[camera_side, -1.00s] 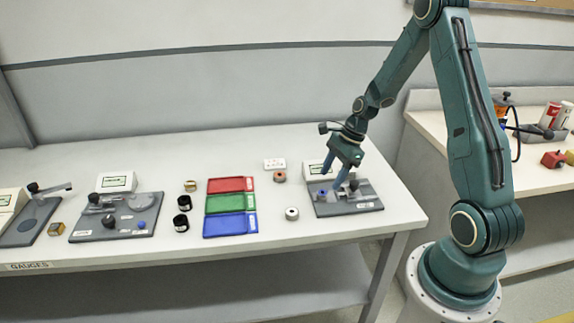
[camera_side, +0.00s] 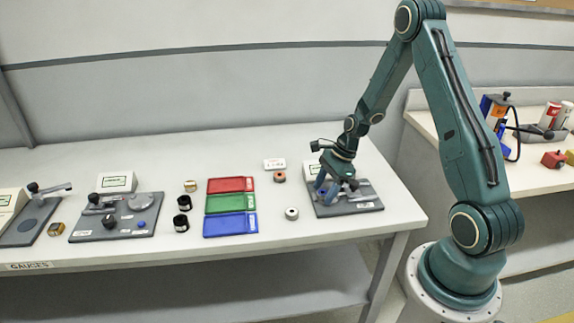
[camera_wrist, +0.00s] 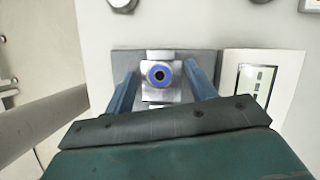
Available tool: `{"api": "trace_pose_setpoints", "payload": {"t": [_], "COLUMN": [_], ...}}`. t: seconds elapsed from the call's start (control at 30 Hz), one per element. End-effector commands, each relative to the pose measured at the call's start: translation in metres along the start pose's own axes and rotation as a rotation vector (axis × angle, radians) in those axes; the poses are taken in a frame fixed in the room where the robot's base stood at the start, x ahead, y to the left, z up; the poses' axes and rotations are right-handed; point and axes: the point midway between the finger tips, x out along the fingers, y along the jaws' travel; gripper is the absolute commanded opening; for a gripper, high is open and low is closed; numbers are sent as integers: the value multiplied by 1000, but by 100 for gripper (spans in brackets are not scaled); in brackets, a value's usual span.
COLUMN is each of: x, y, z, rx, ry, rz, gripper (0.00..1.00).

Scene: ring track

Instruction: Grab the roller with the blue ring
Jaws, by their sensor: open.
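The roller with the blue ring (camera_wrist: 159,74) shows end-on in the wrist view, seated on a metal block on a grey plate (camera_wrist: 208,61). My gripper (camera_wrist: 160,88) is open, with one blue finger on each side of the roller and its block. I cannot tell whether the fingers touch them. In the side view my gripper (camera_side: 334,192) is low over the grey plate (camera_side: 348,205) at the right end of the bench, and it mostly hides the roller there.
A roller with a pale end (camera_side: 291,213) and a reddish one (camera_side: 280,176) stand left of the plate. Red (camera_side: 231,185), green (camera_side: 230,203) and blue (camera_side: 230,225) trays lie further left. A display box (camera_wrist: 262,80) stands close to the gripper.

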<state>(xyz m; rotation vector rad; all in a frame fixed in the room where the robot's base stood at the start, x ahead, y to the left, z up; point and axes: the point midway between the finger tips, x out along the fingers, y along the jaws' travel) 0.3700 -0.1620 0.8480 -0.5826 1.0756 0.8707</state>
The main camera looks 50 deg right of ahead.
Motion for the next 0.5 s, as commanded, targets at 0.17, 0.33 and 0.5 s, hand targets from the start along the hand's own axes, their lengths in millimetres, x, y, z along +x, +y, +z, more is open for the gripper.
{"api": "trace_pose_setpoints", "payload": {"t": [0.17, 0.33, 0.5], "x": [0, 0, 0], "y": [0, 0, 0], "z": [0, 0, 0], "rx": [0, 0, 0], "ry": [0, 0, 0], "rz": [0, 0, 0], "gripper": [56, 30, 1]}}
